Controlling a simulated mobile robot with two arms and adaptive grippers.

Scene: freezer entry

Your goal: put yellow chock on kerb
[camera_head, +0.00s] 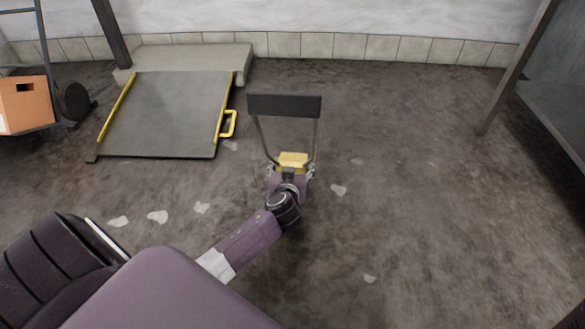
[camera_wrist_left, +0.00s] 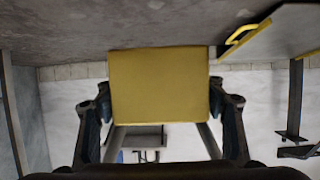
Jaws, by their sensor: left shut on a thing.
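The yellow chock (camera_head: 292,159) is a yellow block held out in front of me, above the floor. It fills the middle of the left wrist view (camera_wrist_left: 160,85) as a flat yellow face. My left gripper (camera_head: 290,170) is shut on it, with a dark finger on each side in the wrist view. The pale concrete kerb (camera_head: 200,58) stands against the back wall, behind the ramp, to the left of and beyond the gripper. The chock is well apart from it. My right gripper is not in view.
A grey ramp plate (camera_head: 168,115) with yellow edges and a yellow side handle (camera_head: 229,124) leads up to the kerb. A black bar (camera_head: 284,105) on two thin legs shows just beyond the gripper. A cardboard box (camera_head: 24,105) on a trolley is at left. The right-hand floor is clear.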

